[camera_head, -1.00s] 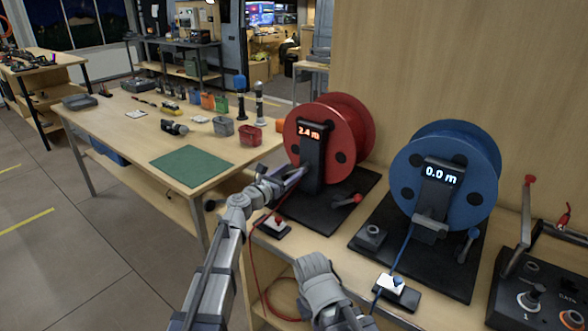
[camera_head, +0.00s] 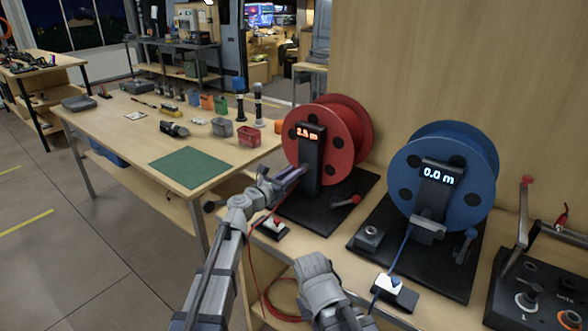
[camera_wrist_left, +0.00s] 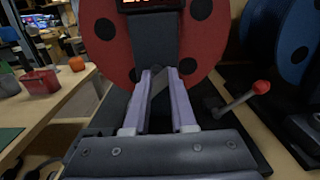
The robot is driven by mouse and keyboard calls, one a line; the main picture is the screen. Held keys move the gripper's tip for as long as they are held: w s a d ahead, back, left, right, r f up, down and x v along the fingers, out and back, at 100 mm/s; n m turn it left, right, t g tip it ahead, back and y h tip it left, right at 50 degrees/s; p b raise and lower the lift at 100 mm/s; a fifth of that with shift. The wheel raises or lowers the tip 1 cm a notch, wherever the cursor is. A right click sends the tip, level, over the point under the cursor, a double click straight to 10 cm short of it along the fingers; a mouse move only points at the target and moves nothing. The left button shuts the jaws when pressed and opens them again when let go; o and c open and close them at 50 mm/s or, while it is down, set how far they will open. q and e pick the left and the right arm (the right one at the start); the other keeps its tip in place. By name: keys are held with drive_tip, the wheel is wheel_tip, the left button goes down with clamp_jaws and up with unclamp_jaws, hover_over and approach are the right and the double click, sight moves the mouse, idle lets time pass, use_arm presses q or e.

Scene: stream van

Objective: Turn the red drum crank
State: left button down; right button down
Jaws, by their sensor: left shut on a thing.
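The red drum (camera_head: 345,130) stands upright on a dark base, its display (camera_head: 310,133) appearing to read 2.5 m. My left gripper (camera_head: 292,174) is in front of the drum's dark post, low on its front side. A lever with a red knob (camera_wrist_left: 262,87) stands apart to the right of the fingers.
The blue drum (camera_head: 455,170), reading 0.0 m, stands close to the right. A red cable (camera_head: 252,265) hangs over the bench's front edge, near my left arm. A table with a green mat (camera_head: 190,167) and small items is at the left.

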use_arm(q)
drive_tip(key=w, duration=0.2)
drive_tip(key=w+d, duration=0.1)
drive_tip(key=shift+w+r, duration=0.3)
drive_tip(key=c, duration=1.2)
unclamp_jaws()
drive_tip(key=o, duration=0.4)
drive_tip(key=shift+w+a, duration=0.2)
drive_tip(key=shift+a, duration=0.25)
drive_tip(key=shift+o, duration=0.2)
drive_tip(key=shift+s+d+n, duration=0.1)
drive_tip(key=shift+d+n, duration=0.05)
drive_tip(key=shift+n, duration=0.15)
drive_tip(key=f+v, duration=0.1)
drive_tip(key=v, duration=1)
drive_tip(key=shift+d+f, duration=0.15)
drive_tip(key=shift+d, duration=0.1)
drive_tip(key=shift+s+y, duration=0.15)
drive_tip(key=shift+y, duration=0.15)
